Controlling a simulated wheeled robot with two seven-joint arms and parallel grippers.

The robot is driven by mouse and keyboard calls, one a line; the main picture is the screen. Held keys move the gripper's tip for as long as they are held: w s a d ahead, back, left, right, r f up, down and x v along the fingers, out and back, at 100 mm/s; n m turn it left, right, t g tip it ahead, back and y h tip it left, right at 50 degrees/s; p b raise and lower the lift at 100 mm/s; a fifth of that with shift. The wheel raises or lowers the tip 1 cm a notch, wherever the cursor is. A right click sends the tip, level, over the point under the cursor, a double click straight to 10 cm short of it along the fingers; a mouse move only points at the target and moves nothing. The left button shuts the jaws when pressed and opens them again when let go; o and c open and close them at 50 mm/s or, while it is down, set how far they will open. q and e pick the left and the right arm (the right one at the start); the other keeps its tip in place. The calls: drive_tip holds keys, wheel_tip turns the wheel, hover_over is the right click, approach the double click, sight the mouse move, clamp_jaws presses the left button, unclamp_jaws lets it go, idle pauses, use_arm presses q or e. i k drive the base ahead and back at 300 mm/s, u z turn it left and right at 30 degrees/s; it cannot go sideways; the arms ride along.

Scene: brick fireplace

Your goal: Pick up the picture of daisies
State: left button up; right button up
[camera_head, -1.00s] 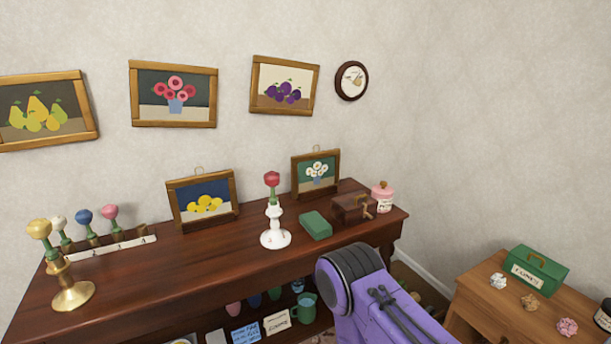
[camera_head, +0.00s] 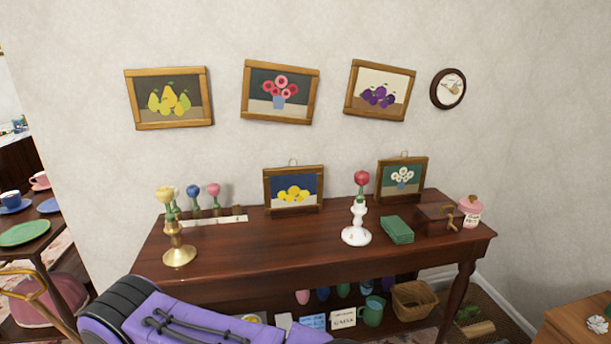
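The picture of daisies (camera_head: 403,178) is a small wood-framed picture of white flowers in a blue vase on a dark green ground. It stands upright on the right part of the dark wooden table (camera_head: 290,239), at the back against the wall, with a small hanging loop on top. Its lower edge is close behind the green block (camera_head: 397,230) and the small brown box (camera_head: 432,219). Neither of my grippers is in view. Only a purple part of my own body shows at the bottom left.
A white candlestick (camera_head: 356,225) holding a red flower stands left of the daisies. A lemon picture (camera_head: 293,190) and a brass candlestick (camera_head: 179,246) stand further left. A pink jar (camera_head: 470,211) is at the right end. Three framed pictures and a clock (camera_head: 448,89) hang above.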

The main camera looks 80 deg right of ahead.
sight(404, 174)
drive_tip(key=u, duration=0.4)
drive_tip(key=k, duration=1.6)
drive_tip(key=z, duration=2.1)
